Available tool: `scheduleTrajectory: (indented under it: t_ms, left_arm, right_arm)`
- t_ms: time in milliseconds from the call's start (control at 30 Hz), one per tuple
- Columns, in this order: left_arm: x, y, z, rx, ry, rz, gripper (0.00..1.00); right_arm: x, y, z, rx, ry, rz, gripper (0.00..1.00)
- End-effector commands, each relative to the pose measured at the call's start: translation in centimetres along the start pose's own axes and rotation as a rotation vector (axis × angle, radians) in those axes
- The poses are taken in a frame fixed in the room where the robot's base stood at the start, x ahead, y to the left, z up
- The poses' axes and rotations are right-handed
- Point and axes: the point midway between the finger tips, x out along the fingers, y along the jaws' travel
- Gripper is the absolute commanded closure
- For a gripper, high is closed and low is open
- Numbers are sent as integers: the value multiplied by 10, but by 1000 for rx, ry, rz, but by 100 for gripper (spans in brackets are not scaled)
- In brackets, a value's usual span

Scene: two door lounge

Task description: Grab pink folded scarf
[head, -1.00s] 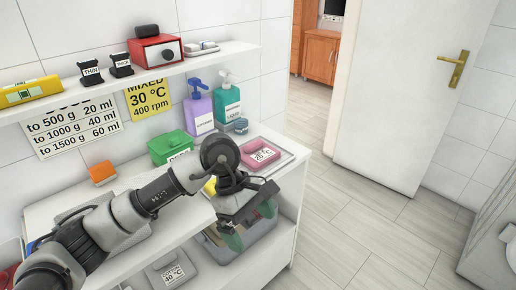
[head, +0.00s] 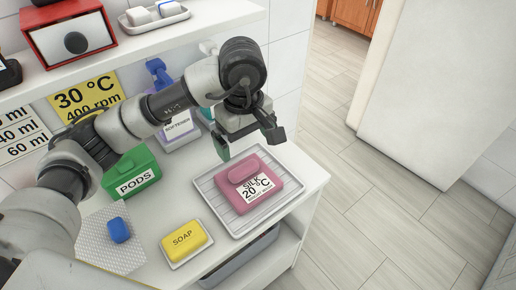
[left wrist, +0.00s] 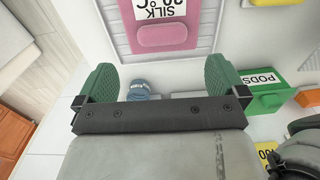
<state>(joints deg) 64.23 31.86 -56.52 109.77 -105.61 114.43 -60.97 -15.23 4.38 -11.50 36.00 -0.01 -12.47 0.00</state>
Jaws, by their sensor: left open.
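The pink folded scarf (head: 232,202) lies on a ribbed light tray (head: 215,207) at the right end of the counter. It has a raised pink bar on top and a white label reading SILK 20 °C. My left gripper (head: 247,139) is open and empty, above and just behind the scarf. In the left wrist view, the scarf (left wrist: 165,38) shows at the top, beyond the gap between the green finger pads of my left gripper (left wrist: 163,80), not between them. My right gripper is not in view.
A green PODS box (head: 132,176), a yellow soap (head: 184,240) on a dish and a blue item (head: 119,229) on a mat stand left of the tray. A purple softener bottle (head: 180,128) is behind. A shelf (head: 200,35) overhangs the back. Floor is clear at right.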

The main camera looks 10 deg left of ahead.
Motion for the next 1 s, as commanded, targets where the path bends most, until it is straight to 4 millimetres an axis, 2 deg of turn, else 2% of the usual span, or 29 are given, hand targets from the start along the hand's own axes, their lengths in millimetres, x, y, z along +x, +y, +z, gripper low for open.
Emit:
scheduleTrajectory:
  t_ms: [133, 300, 400, 567, 767, 900, 1000]
  left_arm:
    - [8, 0, 0, 0, -2, -2, 0]
    - [36, -1, 0, -1, -4, -3, 0]
    - [48, 0, 0, -1, -4, -2, 0]
    - [59, -1, 1, -1, -3, -2, 0]
    - [87, -2, 3, 0, -5, -4, 0]
    - [104, -1, 2, -1, -4, -1, 0]
    - [108, -1, 2, 0, -2, 0, 0]
  right_arm:
    - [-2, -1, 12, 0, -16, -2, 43]
    - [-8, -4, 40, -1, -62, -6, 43]
    - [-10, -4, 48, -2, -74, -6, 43]
    - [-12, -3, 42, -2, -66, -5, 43]
    - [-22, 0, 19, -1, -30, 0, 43]
    - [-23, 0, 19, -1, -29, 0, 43]
    - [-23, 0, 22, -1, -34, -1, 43]
